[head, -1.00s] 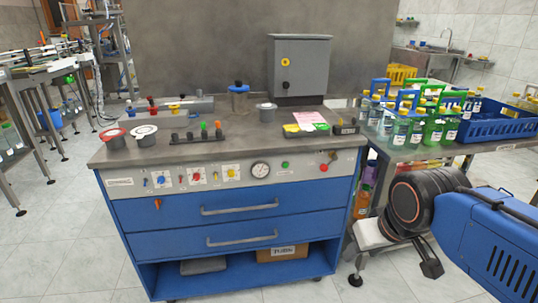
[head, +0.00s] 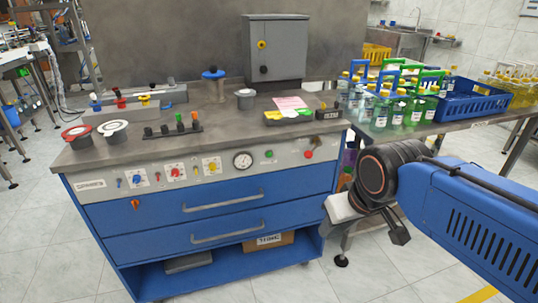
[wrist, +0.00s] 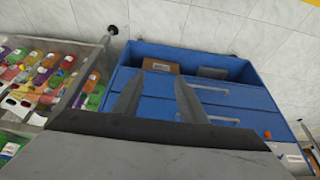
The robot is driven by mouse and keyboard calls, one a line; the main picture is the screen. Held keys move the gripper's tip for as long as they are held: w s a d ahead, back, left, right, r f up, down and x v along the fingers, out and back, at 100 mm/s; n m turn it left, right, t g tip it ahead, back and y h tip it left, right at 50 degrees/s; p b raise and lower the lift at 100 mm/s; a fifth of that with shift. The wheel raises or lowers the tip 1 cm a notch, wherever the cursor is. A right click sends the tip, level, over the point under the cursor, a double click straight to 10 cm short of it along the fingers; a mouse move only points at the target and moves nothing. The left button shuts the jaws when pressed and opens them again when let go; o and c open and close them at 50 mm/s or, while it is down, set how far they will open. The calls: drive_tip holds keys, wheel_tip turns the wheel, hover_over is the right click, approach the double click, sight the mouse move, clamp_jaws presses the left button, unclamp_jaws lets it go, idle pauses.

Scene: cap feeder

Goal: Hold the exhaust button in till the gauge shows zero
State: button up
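The gauge (head: 242,160) is a round white dial on the grey front panel of a blue cabinet. Its needle is too small to read in the head view. Right of it on the panel are a green button (head: 268,154) and a red button (head: 308,154). Left of it are a yellow knob (head: 212,167), a red knob (head: 175,172) and a blue knob (head: 138,179). I cannot tell which control is the exhaust button. My gripper (wrist: 159,74) shows two dark fingers apart with nothing between them, in front of the blue drawers and touching no button.
The worktop (head: 215,130) carries cups, small valves and coloured cards. A grey box (head: 277,48) stands behind it. A side table at right holds bottles and a blue crate (head: 470,108). The tiled floor in front of the cabinet is clear.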

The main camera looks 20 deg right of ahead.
clamp_jaws()
idle(1.5)
